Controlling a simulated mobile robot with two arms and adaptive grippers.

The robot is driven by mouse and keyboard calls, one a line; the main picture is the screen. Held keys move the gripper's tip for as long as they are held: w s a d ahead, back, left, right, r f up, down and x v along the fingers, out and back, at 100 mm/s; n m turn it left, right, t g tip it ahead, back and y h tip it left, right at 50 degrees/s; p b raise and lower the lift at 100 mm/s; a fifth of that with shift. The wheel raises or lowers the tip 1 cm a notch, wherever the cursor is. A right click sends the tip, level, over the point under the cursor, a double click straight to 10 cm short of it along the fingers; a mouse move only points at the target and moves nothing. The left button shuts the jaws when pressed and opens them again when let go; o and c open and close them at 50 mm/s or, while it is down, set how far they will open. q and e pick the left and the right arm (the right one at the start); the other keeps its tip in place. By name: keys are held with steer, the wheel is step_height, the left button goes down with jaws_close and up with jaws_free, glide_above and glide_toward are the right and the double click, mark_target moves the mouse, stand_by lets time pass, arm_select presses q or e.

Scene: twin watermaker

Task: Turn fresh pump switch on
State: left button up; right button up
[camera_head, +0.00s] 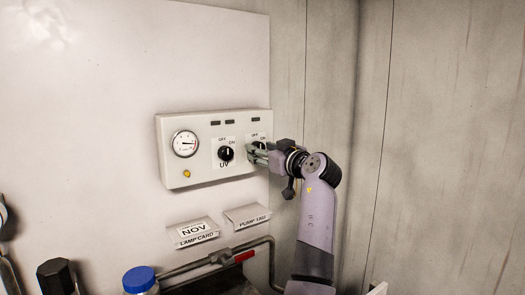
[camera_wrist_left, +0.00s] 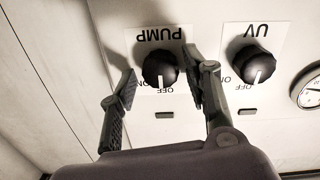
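The white control panel (camera_head: 205,178) is mounted on the wall. Its pump switch is a round black knob, mostly hidden behind my gripper in the head view. In the left wrist view, which is upside down, the pump knob (camera_wrist_left: 160,68) shows clearly, its white mark pointing at OFF. My left gripper (camera_head: 254,153) is at the panel's right end. In the wrist view the fingers of my left gripper (camera_wrist_left: 158,78) are apart, one on each side of the pump knob. I cannot tell whether they touch it. My right gripper is not in view.
The UV knob (camera_head: 226,153) sits close beside the pump knob, with a round gauge (camera_head: 185,143) further left. Two label cards (camera_head: 193,232) are below the panel. A pipe with a red handle (camera_head: 244,257) and a blue-capped bottle (camera_head: 140,279) stand lower.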

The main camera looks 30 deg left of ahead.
arm_select(q)
steer(key=c, duration=0.9)
steer(key=shift+a, duration=0.1)
steer(key=shift+c, duration=0.2)
steer(key=shift+m, duration=0.3)
steer(key=m+p, duration=0.2)
steer(key=m, duration=0.3)
steer(key=shift+r+p, duration=0.2)
steer(key=shift+p, duration=0.1)
steer(key=m+p, duration=0.1)
steer(key=m, duration=0.2)
steer(key=shift+m+p, duration=0.9)
steer(key=shift+m, duration=0.6)
steer(key=shift+o, duration=0.2)
steer(key=shift+c, duration=0.2)
steer(key=o, duration=1.2)
steer(key=shift+f+g, duration=0.15)
steer(key=shift+g, duration=0.15)
